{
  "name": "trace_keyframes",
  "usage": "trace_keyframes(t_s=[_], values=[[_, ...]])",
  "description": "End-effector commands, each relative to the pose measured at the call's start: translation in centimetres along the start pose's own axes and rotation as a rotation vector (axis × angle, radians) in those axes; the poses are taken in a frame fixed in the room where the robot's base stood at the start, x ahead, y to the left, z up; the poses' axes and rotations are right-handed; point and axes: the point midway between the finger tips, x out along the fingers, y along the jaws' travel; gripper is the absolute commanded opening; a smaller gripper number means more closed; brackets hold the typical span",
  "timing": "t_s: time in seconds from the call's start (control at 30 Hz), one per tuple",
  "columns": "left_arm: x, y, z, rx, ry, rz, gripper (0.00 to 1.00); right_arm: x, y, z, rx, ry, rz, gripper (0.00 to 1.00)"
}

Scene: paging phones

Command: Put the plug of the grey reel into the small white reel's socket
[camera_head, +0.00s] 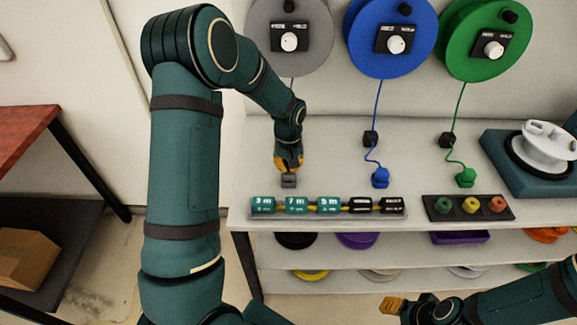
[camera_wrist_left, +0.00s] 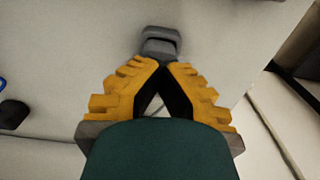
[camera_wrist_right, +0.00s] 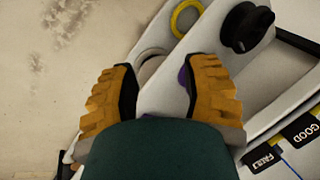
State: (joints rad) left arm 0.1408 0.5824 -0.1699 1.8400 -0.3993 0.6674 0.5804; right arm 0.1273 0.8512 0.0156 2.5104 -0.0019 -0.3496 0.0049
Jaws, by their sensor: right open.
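The grey reel (camera_head: 263,42) hangs on the back panel, and its thin cable drops behind my left arm. Its grey plug (camera_head: 289,181) is at the shelf top, just under my left gripper (camera_head: 289,167). In the left wrist view the plug (camera_wrist_left: 160,42) sits at the tips of the nearly closed yellow fingers, which appear shut on it. The small white reel (camera_head: 545,150) lies on a teal base at the far right; I cannot make out its socket clearly. My right gripper (camera_head: 392,305) is low at the front, open and empty in the right wrist view (camera_wrist_right: 162,65).
Blue (camera_head: 365,40) and green (camera_head: 465,40) reels hang beside the grey one, their plugs (camera_head: 380,178) (camera_head: 466,178) on the shelf top. A labelled strip (camera_head: 328,215) and a tray with coloured pieces (camera_head: 428,214) line the front edge. Lower shelves hold more reels.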

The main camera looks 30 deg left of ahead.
Motion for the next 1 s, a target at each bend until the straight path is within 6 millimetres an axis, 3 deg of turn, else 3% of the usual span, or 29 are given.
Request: trace_keyframes(t_s=[1.0], values=[[-7.7, 0.0, 0.0, 0.001, 0.002, 0.001, 0.0, -4.8, -1.8, -1.6, 0.012, 0.033, 0.004, 0.47]])
